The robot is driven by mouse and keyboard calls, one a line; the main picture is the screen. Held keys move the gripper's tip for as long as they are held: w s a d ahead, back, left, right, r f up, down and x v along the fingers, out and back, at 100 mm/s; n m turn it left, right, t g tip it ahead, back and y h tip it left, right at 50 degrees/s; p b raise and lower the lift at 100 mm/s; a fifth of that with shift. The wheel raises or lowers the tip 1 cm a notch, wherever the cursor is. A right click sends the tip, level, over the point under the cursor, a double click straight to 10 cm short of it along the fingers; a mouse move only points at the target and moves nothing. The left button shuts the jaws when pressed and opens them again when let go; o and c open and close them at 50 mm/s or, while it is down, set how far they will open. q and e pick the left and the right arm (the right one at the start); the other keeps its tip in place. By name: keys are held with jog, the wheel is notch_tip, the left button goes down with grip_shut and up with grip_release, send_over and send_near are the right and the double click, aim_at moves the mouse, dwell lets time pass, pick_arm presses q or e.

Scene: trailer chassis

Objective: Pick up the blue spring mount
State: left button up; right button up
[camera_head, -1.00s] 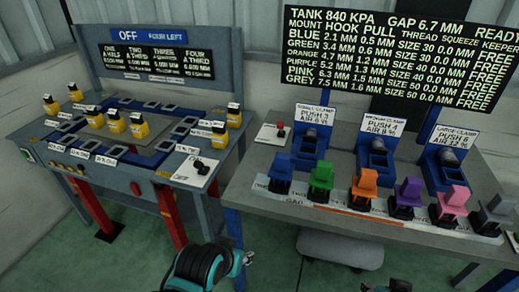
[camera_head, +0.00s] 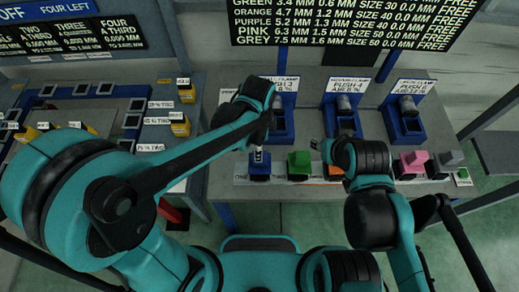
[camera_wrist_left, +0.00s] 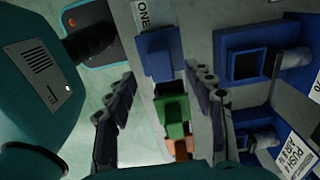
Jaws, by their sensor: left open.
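The blue spring mount (camera_head: 259,172) stands at the left end of a row on the bench, partly hidden under my left gripper in the head view. My left gripper (camera_head: 258,156) is above it. In the left wrist view the blue mount (camera_wrist_left: 158,55) shows just beyond the open fingers (camera_wrist_left: 160,74), roughly centred between them. The gripper is empty; whether a finger touches the mount cannot be told. My right gripper (camera_head: 320,148) hangs over the middle of the row, near the orange mount (camera_head: 333,172), its jaws unclear.
A green mount (camera_head: 299,164) stands right of the blue one; pink (camera_head: 412,162) and grey (camera_head: 449,160) mounts stand further right. Blue clamps (camera_head: 281,122) stand behind the row. A panel with yellow blocks (camera_head: 180,124) is at left, partly behind my left arm.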

pick_arm(q)
jog(key=f, duration=0.2)
jog(key=f+b, duration=0.1)
jog(key=f, duration=0.4)
jog(key=shift+w+d+b, duration=0.1)
jog(key=shift+d+b, duration=0.15)
jog(key=shift+b, duration=0.15)
jog(key=shift+f, duration=0.2)
grip_shut()
